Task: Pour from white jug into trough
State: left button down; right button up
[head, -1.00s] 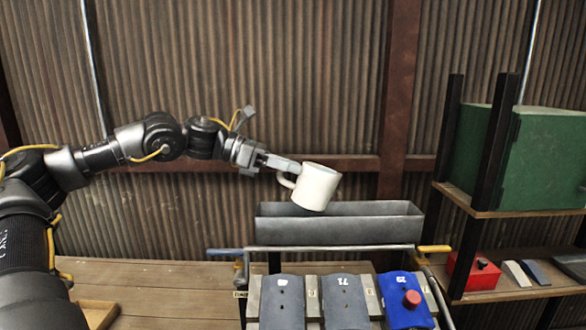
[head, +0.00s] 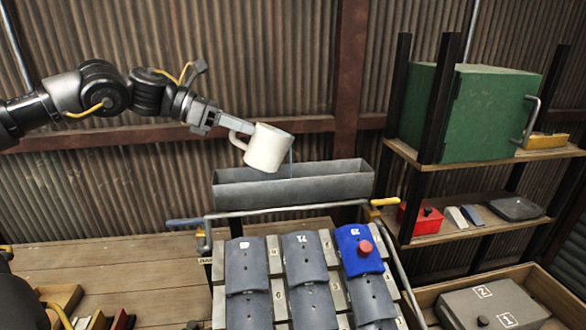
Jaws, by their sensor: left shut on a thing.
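The white jug (head: 267,150) hangs above the grey metal trough (head: 292,190), near the middle of the head view. It is tilted to the right, with its rim toward the right. A thin, pale stream (head: 291,165) runs from the rim's right side down into the trough. My left gripper (head: 233,125) is shut on the jug's handle at its left. The inside of the jug and the bottom of the trough are hidden. My right gripper is not in view.
Below the trough is a rack of grey panels (head: 303,252) with a blue panel (head: 360,248) bearing a red knob. A green cabinet (head: 485,112) stands on shelves at right, above a red box (head: 420,220). A wooden crate (head: 555,290) is at lower right. The bench (head: 120,265) has clear room.

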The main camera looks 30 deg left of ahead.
pick_arm(q)
jog(key=shift+r, duration=0.1)
dwell(0.3)
jog(key=shift+w+d+r+g+y+p, duration=0.15)
jog(key=shift+r+g+y+p, duration=0.2)
jog(key=shift+p, duration=0.45)
dwell(0.5)
jog(key=shift+y+p, duration=0.25)
jog(key=shift+p, duration=0.1)
jog(key=shift+w+d+r+g+y+p, duration=0.25)
jog(key=shift+g+y+p, duration=0.1)
jog(key=shift+p, duration=0.2)
dwell(0.3)
